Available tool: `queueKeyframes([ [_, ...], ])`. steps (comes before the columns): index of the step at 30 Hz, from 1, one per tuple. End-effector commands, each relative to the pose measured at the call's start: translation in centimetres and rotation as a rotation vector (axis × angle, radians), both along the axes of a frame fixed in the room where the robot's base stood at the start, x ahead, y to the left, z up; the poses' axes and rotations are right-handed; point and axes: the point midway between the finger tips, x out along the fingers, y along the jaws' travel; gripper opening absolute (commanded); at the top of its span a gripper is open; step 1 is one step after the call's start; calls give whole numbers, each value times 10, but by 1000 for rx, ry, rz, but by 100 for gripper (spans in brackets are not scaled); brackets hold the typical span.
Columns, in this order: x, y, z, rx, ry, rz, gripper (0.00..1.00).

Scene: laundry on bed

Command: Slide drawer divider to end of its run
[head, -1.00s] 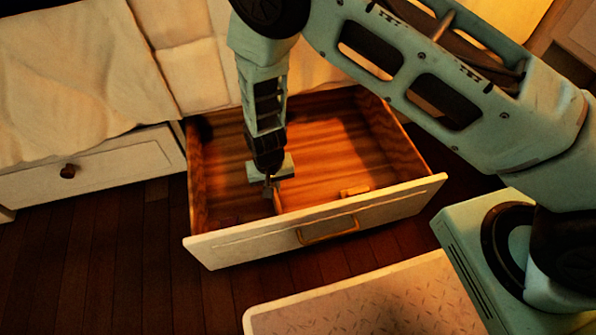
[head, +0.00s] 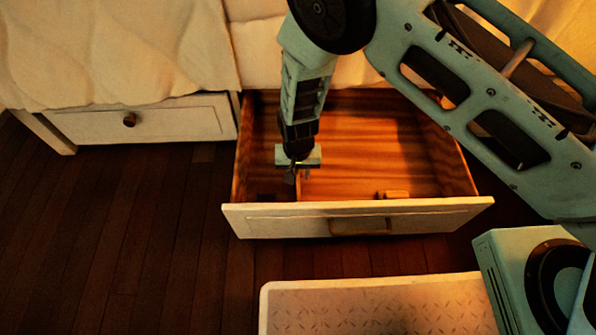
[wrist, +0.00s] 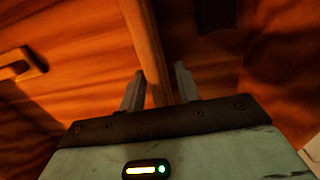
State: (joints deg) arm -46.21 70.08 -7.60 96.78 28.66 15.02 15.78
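The drawer (head: 255,222) is pulled out below the bed, with its pale front facing me. The drawer divider (head: 298,194) is a thin wooden strip in its left part. In the wrist view the divider (wrist: 143,38) runs from the top edge down between my fingers. My gripper (head: 298,174) is low over the left part of the drawer. In the wrist view my gripper (wrist: 159,86) is open, with one finger on each side of the divider and visible gaps. Whether either finger touches it is hard to tell. Part of the divider is hidden behind my gripper.
A small wooden block (head: 393,194) lies near the front in the right compartment, also in the wrist view (wrist: 18,66). A dark item (wrist: 215,14) shows dimly beyond the divider. The closed drawer (head: 150,122) is left. A pale textured platform (head: 300,305) lies in front.

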Motion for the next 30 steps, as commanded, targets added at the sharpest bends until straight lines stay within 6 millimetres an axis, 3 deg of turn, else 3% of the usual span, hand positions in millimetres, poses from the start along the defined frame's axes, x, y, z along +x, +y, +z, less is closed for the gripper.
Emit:
queueKeyframes([
  [4,0,0,3,0,0,0,33],
  [8,1,1,20,2,-2,-1,33],
  [21,0,1,122,1,-2,0,33],
  [30,0,0,167,0,0,0,33],
])
